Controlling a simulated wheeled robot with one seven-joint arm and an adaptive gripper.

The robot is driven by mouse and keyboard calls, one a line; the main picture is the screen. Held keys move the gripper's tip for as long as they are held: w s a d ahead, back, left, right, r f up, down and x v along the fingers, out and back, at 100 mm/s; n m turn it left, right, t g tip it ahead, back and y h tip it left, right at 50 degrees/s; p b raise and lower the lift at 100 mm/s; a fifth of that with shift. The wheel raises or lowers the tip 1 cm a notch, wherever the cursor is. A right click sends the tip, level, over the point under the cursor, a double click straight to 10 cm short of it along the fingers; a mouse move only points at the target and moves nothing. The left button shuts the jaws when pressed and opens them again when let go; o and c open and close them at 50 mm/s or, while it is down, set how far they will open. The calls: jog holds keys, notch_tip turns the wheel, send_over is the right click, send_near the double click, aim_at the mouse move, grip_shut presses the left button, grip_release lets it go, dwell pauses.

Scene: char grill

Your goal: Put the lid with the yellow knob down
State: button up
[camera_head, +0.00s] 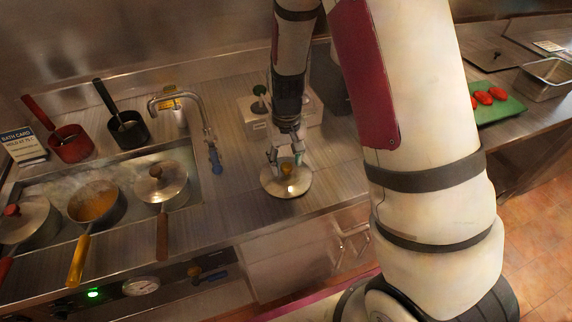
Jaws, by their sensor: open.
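The lid with the yellow knob (274,184) is a round metal disc lying on the steel counter, right of the sink basin. Its yellow knob (286,169) points up. My gripper (287,160) is just above the lid, with its fingers open around or beside the knob; I cannot tell whether they touch it. The gripper hides part of the lid's far side.
A water bath (203,181) at left holds several pots, including an uncovered one with a yellow handle (77,259). A faucet (183,96) stands behind it. A white holder (255,124) is behind the lid. A green board (500,110) with red food is at far right.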

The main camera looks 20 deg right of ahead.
aim_at(286, 165)
jog(key=s+r+t, duration=0.1)
jog(key=s+r, duration=0.3)
jog(key=r, duration=0.8)
jog(key=s+r+t, duration=0.2)
jog(key=s+r, duration=0.2)
jog(key=r, duration=0.7)
jog(key=s+r+t, duration=0.2)
jog(key=s+r, duration=0.4)
jog(key=s, duration=0.6)
jog(key=shift+d+r+t+b, duration=0.15)
jog(key=shift+d+t+b, duration=0.15)
jog(key=shift+b, duration=0.1)
jog(key=shift+w, duration=0.1)
